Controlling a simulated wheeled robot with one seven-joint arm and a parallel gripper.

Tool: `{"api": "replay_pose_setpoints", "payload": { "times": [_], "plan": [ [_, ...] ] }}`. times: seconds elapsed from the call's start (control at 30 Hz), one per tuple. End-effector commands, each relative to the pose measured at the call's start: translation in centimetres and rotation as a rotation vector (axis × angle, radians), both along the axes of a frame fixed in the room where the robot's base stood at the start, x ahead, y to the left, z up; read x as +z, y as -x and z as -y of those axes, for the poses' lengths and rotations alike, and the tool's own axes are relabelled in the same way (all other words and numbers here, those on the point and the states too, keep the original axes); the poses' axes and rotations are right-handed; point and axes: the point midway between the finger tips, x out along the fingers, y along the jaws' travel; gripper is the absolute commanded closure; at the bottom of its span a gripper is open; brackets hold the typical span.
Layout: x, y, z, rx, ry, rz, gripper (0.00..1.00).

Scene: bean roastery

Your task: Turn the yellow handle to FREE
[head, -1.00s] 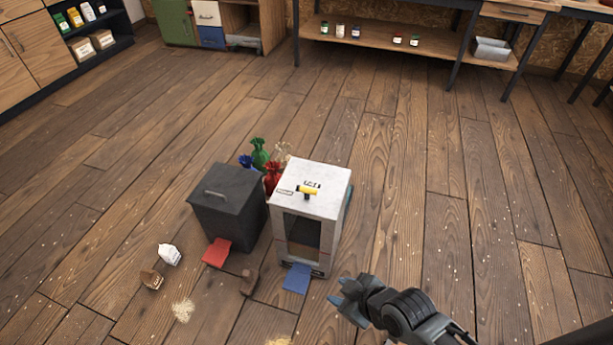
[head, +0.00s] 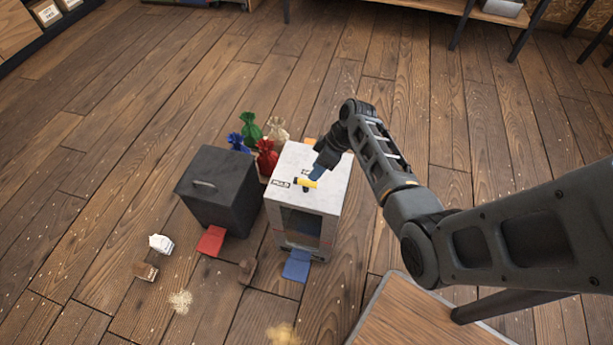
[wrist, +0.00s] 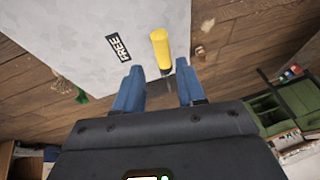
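The yellow handle (head: 307,183) sits on top of the white box (head: 335,172). In the wrist view the handle (wrist: 160,48) lies just beyond the fingertips, roughly in line with the gap between them. A label reading FREE (wrist: 118,48) is on the box top to the left of the handle in that view. My gripper (wrist: 157,74) has two blue fingers spread apart with nothing visible between them. In the head view my gripper (head: 316,173) is over the box top beside the handle and hides part of it. I cannot tell whether a finger touches the handle.
A dark grey box (head: 222,190) stands left of the white box. Several coloured sacks (head: 265,155) stand behind them. A red flap (head: 211,240) and a blue flap (head: 297,265) lie in front. A wooden surface (head: 420,315) is at the lower right.

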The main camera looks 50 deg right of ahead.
Motion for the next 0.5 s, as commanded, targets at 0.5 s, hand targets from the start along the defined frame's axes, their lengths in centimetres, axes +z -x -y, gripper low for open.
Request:
{"api": "replay_pose_setpoints", "payload": {
  "times": [0.5],
  "plan": [
    [-6.2, -2.0, -2.1, 0.001, 0.002, 0.000, 0.60]
  ]
}}
